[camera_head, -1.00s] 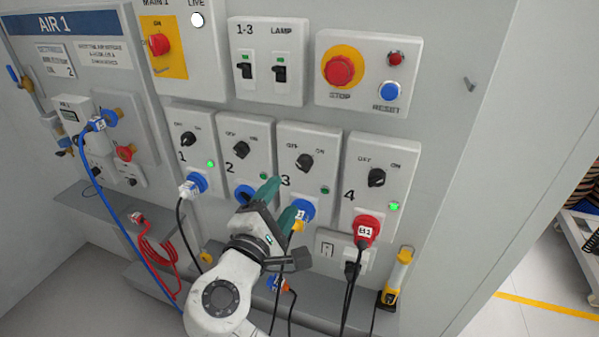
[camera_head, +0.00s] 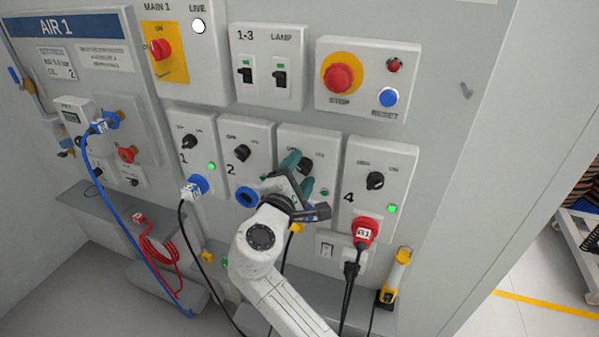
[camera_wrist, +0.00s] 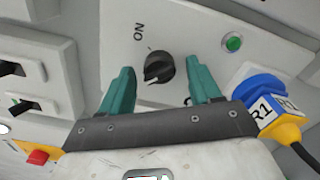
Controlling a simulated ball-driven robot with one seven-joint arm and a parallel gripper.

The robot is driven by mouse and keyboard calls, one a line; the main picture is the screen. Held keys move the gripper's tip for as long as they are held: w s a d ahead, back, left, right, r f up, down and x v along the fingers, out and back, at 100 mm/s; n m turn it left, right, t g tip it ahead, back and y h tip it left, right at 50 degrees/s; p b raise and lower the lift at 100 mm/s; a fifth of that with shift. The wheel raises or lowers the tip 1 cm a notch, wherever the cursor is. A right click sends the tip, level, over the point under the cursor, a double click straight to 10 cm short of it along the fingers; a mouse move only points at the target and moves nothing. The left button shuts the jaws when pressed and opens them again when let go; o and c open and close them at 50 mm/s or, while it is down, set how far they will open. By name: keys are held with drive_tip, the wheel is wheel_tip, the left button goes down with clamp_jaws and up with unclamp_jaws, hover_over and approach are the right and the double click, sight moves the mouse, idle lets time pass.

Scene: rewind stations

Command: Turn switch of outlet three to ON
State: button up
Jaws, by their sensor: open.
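The outlet three panel (camera_head: 325,140) is mostly hidden in the head view by my gripper (camera_head: 299,172). Its black rotary switch (camera_head: 306,165) shows partly behind the green fingers. In the wrist view, the switch (camera_wrist: 159,68) lies between the open fingertips of my gripper (camera_wrist: 165,76), with a gap on both sides. The word ON is printed beside the knob, and a pale mark on the knob appears to point away from it. The panel's green lamp (camera_wrist: 233,42) looks dim. A blue plug labelled R1 (camera_wrist: 262,90) is at the right.
Outlets one (camera_head: 172,140), two (camera_head: 262,135) and four (camera_head: 400,155) flank it. Outlet four has a red plug (camera_head: 364,232). Above are breaker switches (camera_head: 262,75) and a red STOP button (camera_head: 339,77). Cables hang below the outlets.

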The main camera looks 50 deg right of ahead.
drive_tip(key=c, duration=1)
drive_tip(key=shift+f, duration=0.1)
drive_tip(key=m+b, duration=0.1)
drive_tip(key=b, duration=0.1)
drive_tip(key=m+b, duration=0.2)
drive_tip(key=shift+f+m, duration=0.2)
drive_tip(key=shift+m, duration=0.1)
drive_tip(key=m+b, duration=0.5)
drive_tip(key=shift+b, duration=0.4)
drive_tip(key=m+b, duration=0.9)
drive_tip(key=shift+r, duration=0.2)
drive_tip(key=shift+m, duration=0.3)
